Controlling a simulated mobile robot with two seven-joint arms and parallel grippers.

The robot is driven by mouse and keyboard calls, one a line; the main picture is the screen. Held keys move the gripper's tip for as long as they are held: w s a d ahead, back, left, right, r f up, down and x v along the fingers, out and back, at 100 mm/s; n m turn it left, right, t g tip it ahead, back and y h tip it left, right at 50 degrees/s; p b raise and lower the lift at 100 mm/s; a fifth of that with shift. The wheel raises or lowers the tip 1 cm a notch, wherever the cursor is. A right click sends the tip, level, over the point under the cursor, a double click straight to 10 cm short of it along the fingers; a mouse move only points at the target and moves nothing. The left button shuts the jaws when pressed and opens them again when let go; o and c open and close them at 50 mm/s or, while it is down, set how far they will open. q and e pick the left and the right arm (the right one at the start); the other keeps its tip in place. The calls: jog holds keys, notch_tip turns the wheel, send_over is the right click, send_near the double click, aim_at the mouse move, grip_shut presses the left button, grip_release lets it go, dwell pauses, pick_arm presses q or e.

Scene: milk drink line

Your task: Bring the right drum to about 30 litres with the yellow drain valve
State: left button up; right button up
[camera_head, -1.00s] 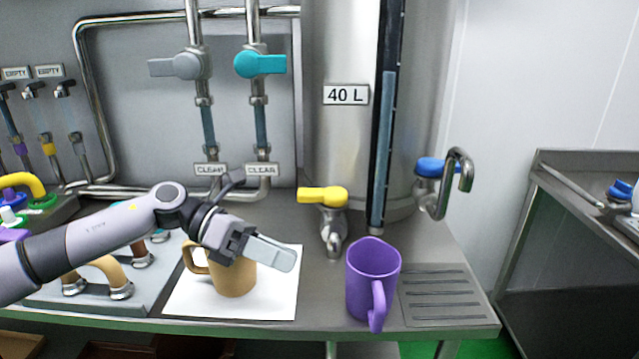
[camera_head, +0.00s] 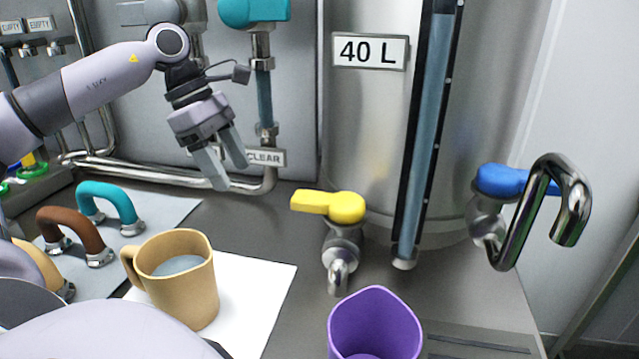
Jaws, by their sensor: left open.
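The right drum (camera_head: 365,140) is a large steel cylinder with a "40 L" label (camera_head: 371,51). A sight tube (camera_head: 429,130) with blue-grey liquid runs up its front; its top is out of view. The yellow drain valve (camera_head: 330,205) sits low on the drum, its handle pointing left and its spout down. A purple mug (camera_head: 375,325) stands below and in front of the spout, cut off by the lower edge. My left gripper (camera_head: 230,176) is open and empty, fingers pointing down, left of and above the yellow handle, apart from it. My right gripper is not in view.
A tan mug (camera_head: 180,277) with greyish liquid stands on a white sheet (camera_head: 262,290). A blue valve (camera_head: 505,180) with a hooked steel spout projects at the right. Teal (camera_head: 110,203) and brown (camera_head: 75,232) handles stand at the left. Bare counter lies around the yellow valve.

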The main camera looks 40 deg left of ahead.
pick_arm(q)
jog(key=p, duration=0.6)
send_near(310, 196)
jog(key=x, duration=0.5)
jog(key=shift+s, duration=0.1)
jog(key=shift+b+x, duration=0.3)
jog(key=shift+x, duration=0.85)
jog(key=shift+d+f, duration=0.15)
jog(key=shift+f, duration=0.4)
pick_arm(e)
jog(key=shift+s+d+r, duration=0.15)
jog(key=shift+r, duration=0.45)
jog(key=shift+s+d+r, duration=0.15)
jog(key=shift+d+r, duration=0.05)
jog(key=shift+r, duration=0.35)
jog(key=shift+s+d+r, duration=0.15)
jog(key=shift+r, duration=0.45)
pick_arm(q)
grip_shut()
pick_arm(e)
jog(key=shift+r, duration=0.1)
